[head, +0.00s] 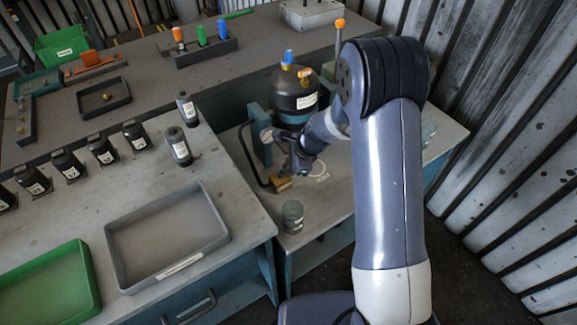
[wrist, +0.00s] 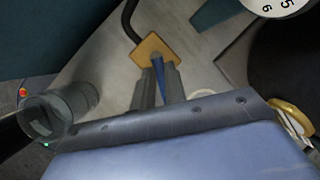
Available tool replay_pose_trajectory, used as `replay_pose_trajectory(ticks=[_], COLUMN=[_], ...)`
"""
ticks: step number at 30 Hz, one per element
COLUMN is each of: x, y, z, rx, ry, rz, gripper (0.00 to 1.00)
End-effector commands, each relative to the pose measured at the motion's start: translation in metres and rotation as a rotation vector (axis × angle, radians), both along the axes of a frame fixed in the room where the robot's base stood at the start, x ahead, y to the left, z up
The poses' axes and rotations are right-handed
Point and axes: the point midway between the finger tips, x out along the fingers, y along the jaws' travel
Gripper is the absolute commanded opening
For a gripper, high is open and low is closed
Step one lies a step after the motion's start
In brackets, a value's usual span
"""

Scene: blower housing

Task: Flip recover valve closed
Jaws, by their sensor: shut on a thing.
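A brass-coloured block (head: 281,184) sits low at the end of a black pipe; it also shows in the wrist view (wrist: 150,44). A narrow blue lever (wrist: 159,77) runs from this block between my fingers. I take the block and lever to be the recover valve, but no label on them is readable. My gripper (wrist: 156,76) is shut on the blue lever, with the fingertips close to the block. In the head view my gripper (head: 301,170) is beside the block, and the lever is hidden there. I cannot tell the valve's position.
A black tank (head: 295,98) with blue and orange tops stands behind my gripper. A glass jar (head: 293,216) stands in front, also in the wrist view (wrist: 62,108). A numbered dial (wrist: 284,5) is at the wrist view's top right. A grey tray (head: 168,237) lies left.

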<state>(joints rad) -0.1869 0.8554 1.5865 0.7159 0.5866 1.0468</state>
Motion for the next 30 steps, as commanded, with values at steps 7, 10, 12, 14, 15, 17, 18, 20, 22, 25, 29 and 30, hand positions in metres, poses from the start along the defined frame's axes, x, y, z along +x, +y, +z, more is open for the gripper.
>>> replay_pose_trajectory(ticks=[7,10,12,14,15,17,18,20,22,25,29,30], x=[0.002,0.003,0.004,0.005,0.006,0.007,0.008,0.009,0.01,0.012,0.013,0.013], y=[0.0,0.0,0.0,0.0,0.0,0.0,0.0,0.0,0.001,0.001,0.001,0.001], z=[0.0,-0.001,-0.001,-0.001,-0.001,-0.001,-0.001,-0.001,-0.001,-0.001,0.0,0.0], rx=[0.001,0.001,0.001,0.001,0.0,0.001,0.0,0.001,0.001,0.001,0.0,-0.001], ry=[-0.001,0.0,-0.001,-0.001,-0.003,-0.001,-0.001,0.0,-0.001,-0.001,-0.001,0.0], rz=[0.042,0.089,0.131,0.172,0.201,0.242,0.271,0.312,0.356,0.411,0.467,0.48], gripper=[0.0,0.0,0.0,0.0,0.0,0.0,0.0,0.0,0.0,0.0,0.0,0.0])
